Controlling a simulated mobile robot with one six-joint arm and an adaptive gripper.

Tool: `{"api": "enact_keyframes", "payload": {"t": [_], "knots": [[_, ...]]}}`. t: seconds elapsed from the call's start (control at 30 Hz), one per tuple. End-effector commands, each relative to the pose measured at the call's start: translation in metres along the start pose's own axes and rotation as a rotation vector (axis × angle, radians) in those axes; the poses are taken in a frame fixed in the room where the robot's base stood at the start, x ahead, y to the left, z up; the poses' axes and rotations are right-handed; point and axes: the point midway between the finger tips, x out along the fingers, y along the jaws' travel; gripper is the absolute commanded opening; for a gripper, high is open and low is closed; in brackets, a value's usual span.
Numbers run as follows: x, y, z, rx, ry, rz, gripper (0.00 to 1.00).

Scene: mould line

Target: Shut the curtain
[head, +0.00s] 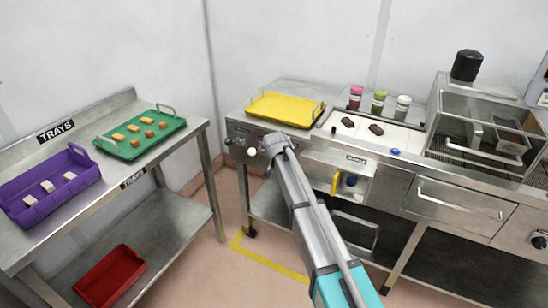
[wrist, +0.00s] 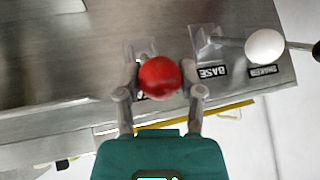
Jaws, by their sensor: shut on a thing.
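In the wrist view a red ball knob (wrist: 160,77) sits between the fingertips of my gripper (wrist: 161,80), which is shut on it. The knob is on a clear-mounted lever at the edge of a steel panel (wrist: 60,75); its label is mostly hidden behind the knob. Beside it is a lever mount marked BASE (wrist: 207,50). In the head view my gripper (head: 276,146) is at the front of the steel unit, and my arm hides the red knob. No curtain can be made out in either view.
A white ball knob (wrist: 265,46) is close beside, near a SHAKER label (wrist: 262,71). A yellow tray (head: 287,109) lies on the unit above my gripper. To the left, a steel table (head: 100,178) holds a purple crate (head: 38,203) and green tray (head: 150,151). Floor between is free.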

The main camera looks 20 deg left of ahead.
Motion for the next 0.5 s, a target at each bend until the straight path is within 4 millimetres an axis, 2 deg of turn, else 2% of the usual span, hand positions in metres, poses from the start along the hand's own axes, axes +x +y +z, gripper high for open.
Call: {"api": "enact_keyframes", "payload": {"t": [0.17, 0.2, 0.37, 0.5], "knots": [[-0.0007, 0.0020, -0.0007, -0.004, 0.003, 0.005, 0.00], [-0.0008, 0.0017, -0.0005, -0.004, 0.003, 0.005, 0.53], [-0.0012, -0.0004, 0.0007, -0.005, 0.002, 0.002, 0.83], [-0.0013, -0.0019, 0.0015, -0.005, 0.001, 0.000, 0.84]]}}
